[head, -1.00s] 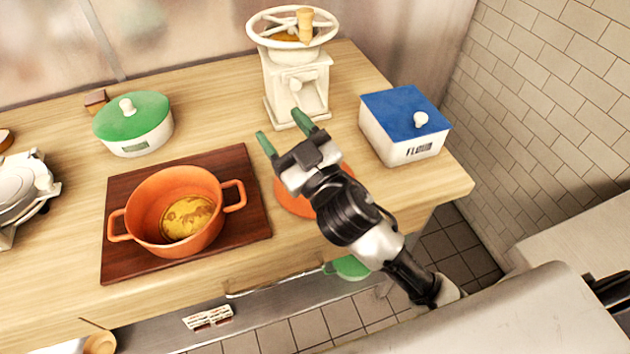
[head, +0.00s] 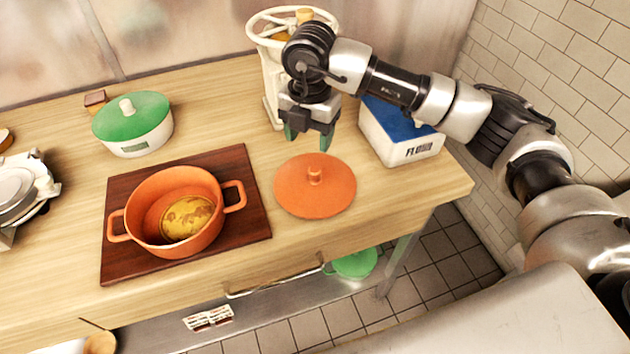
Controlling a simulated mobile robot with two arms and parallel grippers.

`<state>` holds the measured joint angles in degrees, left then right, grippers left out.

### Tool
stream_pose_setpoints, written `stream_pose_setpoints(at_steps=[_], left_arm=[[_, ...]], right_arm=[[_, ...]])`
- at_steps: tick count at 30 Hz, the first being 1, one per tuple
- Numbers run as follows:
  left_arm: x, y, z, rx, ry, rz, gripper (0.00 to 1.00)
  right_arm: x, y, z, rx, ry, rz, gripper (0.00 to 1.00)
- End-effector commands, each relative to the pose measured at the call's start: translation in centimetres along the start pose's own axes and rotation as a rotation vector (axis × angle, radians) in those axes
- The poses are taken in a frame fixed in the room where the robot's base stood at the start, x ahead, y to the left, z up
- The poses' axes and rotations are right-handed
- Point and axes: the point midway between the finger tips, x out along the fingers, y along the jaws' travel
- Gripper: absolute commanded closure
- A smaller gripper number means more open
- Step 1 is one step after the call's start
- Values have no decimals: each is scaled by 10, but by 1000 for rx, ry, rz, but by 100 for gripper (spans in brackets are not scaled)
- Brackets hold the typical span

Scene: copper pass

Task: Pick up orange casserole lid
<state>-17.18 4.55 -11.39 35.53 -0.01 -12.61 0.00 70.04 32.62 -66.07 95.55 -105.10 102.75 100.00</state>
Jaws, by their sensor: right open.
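The orange casserole lid (head: 298,198) lies flat on the wooden counter, its small knob (head: 315,175) pointing up. My right gripper (head: 308,140) is open and empty, with its green fingers pointing down. It is above the counter, beyond the lid in the picture and apart from the knob. The orange casserole (head: 150,190) stands open on a dark wooden board (head: 120,268) to the left of the lid, with a yellowish content inside. My left gripper is not in view.
A white grinder (head: 272,85) stands behind my right gripper, partly hidden by it. The blue-lidded flour box (head: 405,150) is to the right, partly behind my arm. A green-lidded pot (head: 133,122) stands at left. The counter's front edge is close to the lid.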

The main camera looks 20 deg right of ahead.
Motion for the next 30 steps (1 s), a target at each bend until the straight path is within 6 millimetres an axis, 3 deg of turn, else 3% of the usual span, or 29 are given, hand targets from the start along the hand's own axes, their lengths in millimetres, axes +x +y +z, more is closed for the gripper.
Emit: stream_pose_setpoints(at_steps=[9, 17, 24, 30], left_arm=[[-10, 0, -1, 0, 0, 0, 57], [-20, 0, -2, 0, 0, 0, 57], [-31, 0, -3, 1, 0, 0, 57], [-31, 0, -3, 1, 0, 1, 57]], right_arm=[[42, -4, 5, 16, -17, -21, 41], [63, -8, 5, 13, -16, -21, 41], [98, -11, 6, 13, -15, -19, 41], [105, -11, 7, 11, -17, -17, 41]])
